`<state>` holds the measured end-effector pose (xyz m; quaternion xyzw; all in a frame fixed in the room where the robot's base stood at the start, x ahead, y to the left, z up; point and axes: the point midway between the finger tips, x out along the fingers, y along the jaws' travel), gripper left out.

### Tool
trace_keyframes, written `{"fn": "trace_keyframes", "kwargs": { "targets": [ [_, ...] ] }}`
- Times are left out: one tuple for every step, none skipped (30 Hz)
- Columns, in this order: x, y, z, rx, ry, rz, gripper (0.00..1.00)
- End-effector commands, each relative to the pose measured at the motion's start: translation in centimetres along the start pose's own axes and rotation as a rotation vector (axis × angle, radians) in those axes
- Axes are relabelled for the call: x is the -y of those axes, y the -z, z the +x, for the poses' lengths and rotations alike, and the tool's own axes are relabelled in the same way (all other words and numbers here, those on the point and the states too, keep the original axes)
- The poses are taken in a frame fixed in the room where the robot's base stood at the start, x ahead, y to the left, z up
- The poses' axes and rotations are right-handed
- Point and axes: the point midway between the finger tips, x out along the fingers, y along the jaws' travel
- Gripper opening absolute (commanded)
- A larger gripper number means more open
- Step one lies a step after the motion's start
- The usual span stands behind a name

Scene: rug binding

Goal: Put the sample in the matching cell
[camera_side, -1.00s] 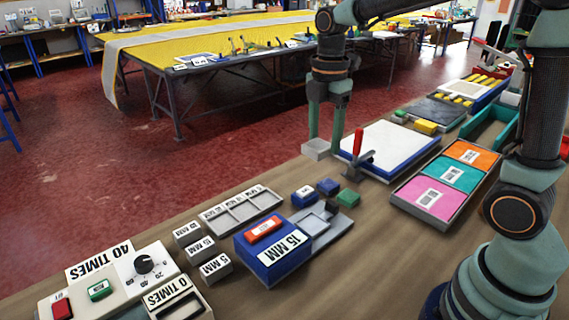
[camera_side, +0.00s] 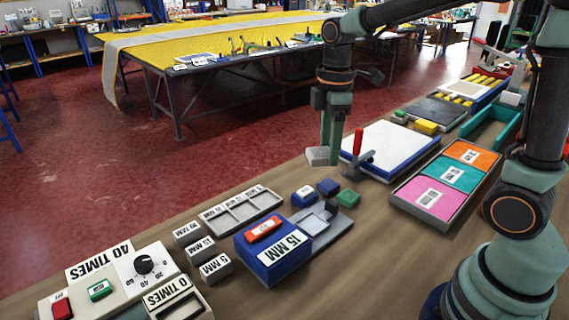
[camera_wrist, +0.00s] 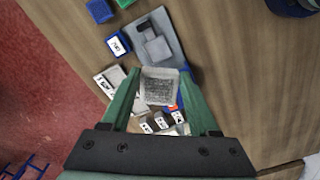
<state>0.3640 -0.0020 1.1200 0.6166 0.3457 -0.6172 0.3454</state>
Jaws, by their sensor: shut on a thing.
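My gripper (camera_side: 331,158) is shut on a small pale grey block-like sample (camera_side: 318,156), held in the air beside the white pad. In the wrist view the sample (camera_wrist: 160,86) sits between the green fingers, with a grey textured face. A grey tray (camera_side: 241,210) with several labelled cells stands at the left of the bench. Its cells look empty. In the wrist view the grey tray (camera_wrist: 108,80) is partly hidden behind the left finger. I cannot read the cell labels clearly.
A blue 15 MM device (camera_side: 272,254) with a grey plate stands right of the tray. Small MM blocks (camera_side: 214,266) lie nearby. A red-handled clamp (camera_side: 358,148) stands by the white pad (camera_side: 390,145). A pink, teal and orange tray (camera_side: 447,182) lies right.

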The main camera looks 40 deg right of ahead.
Motion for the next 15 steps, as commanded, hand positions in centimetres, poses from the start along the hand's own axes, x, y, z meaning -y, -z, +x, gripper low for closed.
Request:
{"fn": "trace_keyframes", "kwargs": {
  "targets": [
    [0.3, -0.1, 0.2, 0.000, -0.001, 0.080, 0.00],
    [0.4, -0.2, 0.3, -0.001, -0.001, 0.133, 0.00],
    [0.6, -0.3, 0.5, 0.000, -0.001, 0.204, 0.00],
    [0.8, -0.4, 0.7, 0.000, 0.000, 0.257, 0.00],
    [0.9, -0.5, 0.8, 0.000, 0.000, 0.311, 0.00],
    [1.1, -0.5, 1.0, -0.001, -0.001, 0.382, 0.00],
    [1.2, -0.6, 1.1, -0.001, -0.001, 0.436, 0.00],
    [1.4, -0.7, 1.3, -0.001, -0.001, 0.488, 0.00],
    [1.6, -0.8, 1.4, -0.001, -0.001, 0.557, 0.00],
    [1.7, -0.9, 1.6, 0.000, 0.000, 0.606, 0.00],
    [1.9, -0.9, 1.7, 0.000, 0.000, 0.654, 0.00],
    [2.0, -1.0, 1.9, -0.001, -0.001, 0.715, 0.00],
    [2.1, -1.1, 2.0, -0.001, -0.001, 0.757, 0.00],
    [2.2, -1.1, 2.1, -0.001, -0.001, 0.797, 0.00],
    [2.4, -1.2, 2.2, -0.001, -0.001, 0.844, 0.00]
  ]
}}
